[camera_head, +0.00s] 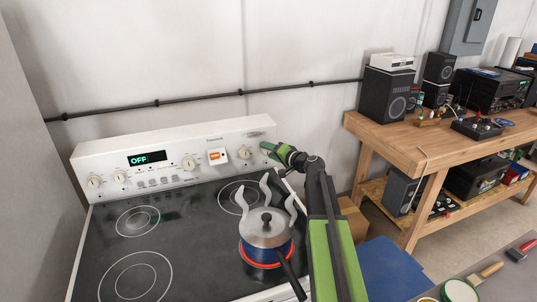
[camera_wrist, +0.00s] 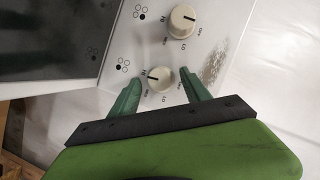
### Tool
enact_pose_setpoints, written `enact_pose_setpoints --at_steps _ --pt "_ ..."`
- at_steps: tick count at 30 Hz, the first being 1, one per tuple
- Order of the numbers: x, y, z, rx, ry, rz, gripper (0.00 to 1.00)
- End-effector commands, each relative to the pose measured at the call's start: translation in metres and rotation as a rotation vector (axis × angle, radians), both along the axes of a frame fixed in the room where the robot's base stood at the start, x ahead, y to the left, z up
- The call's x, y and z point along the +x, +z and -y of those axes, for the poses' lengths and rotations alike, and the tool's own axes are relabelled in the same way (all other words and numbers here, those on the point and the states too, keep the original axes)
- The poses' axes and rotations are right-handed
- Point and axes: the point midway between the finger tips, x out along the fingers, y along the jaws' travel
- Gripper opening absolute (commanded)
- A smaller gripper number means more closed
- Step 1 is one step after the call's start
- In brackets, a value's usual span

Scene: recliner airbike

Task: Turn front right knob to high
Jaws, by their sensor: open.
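Two cream knobs sit on the white control panel in the wrist view. The knob at my fingers (camera_wrist: 159,79) lies between the two green fingertips of my open gripper (camera_wrist: 161,75); contact is hard to tell. Its dark pointer line points left in that view, near small lettering that looks like HI. The other knob (camera_wrist: 183,21) is above it, outside the fingers. In the head view my gripper (camera_head: 272,150) is at the right end of the panel and largely hides the knob there; another knob (camera_head: 245,152) shows just left of it.
A blue pot (camera_head: 266,232) with a grey lid stands on a red-glowing burner, its dark handle toward the front. The panel display (camera_head: 148,158) reads OFF. A wooden workbench (camera_head: 430,140) with speakers and electronics stands to the right. The left cooktop is clear.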

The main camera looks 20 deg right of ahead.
Motion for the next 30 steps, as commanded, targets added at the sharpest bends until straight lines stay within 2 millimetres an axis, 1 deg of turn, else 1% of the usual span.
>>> enact_pose_setpoints --at_steps 7,8,20,21,24,28,30 --pt "0.0013 -0.0001 -0.0011 0.000 0.000 0.000 0.55" --pt "0.0013 -0.0001 -0.0011 0.000 0.000 0.000 0.54" --pt "0.0012 -0.0001 -0.0017 -0.001 0.001 0.000 0.02" --pt "0.0012 -0.0002 -0.0017 -0.001 0.001 0.000 0.00" --pt "0.0013 -0.0014 -0.0018 0.009 0.001 0.000 0.00" --pt "0.0019 -0.0060 -0.0008 0.108 0.001 0.001 0.00" --pt "0.0017 -0.0028 -0.0014 0.134 0.003 0.000 0.00"
